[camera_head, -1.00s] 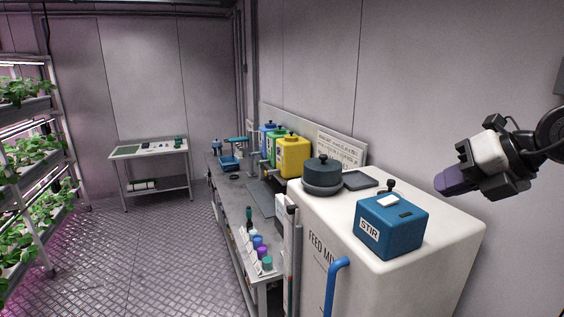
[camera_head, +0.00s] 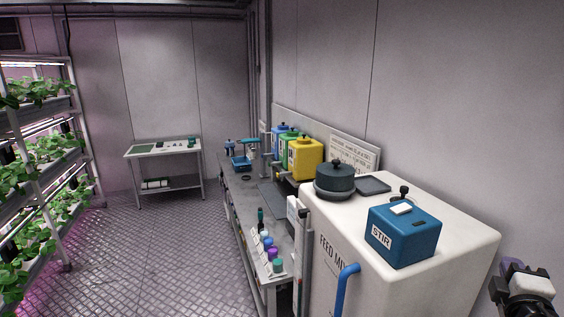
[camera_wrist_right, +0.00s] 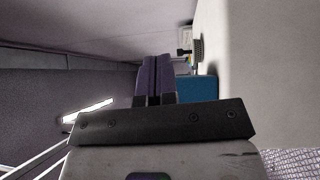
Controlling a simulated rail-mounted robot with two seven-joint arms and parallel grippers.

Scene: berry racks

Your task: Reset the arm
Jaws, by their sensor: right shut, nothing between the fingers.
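My right gripper (camera_head: 512,268) is at the lower right edge in the head view, beside the right end of the white feed mixer cabinet (camera_head: 470,243). Its purple fingers show together in the right wrist view (camera_wrist_right: 153,80), shut with nothing between them. The blue STIR box (camera_head: 403,233) sits on top of the cabinet, apart from the gripper; part of it shows behind the fingers in the right wrist view (camera_wrist_right: 199,89). My left gripper is out of view.
A dark round lidded pot (camera_head: 336,178) and a dark tray (camera_head: 373,185) stand on the cabinet. A bench (camera_head: 240,204) with yellow, green and blue containers runs behind it. Plant racks (camera_head: 65,165) stand at the left. The floor (camera_head: 165,255) between is clear.

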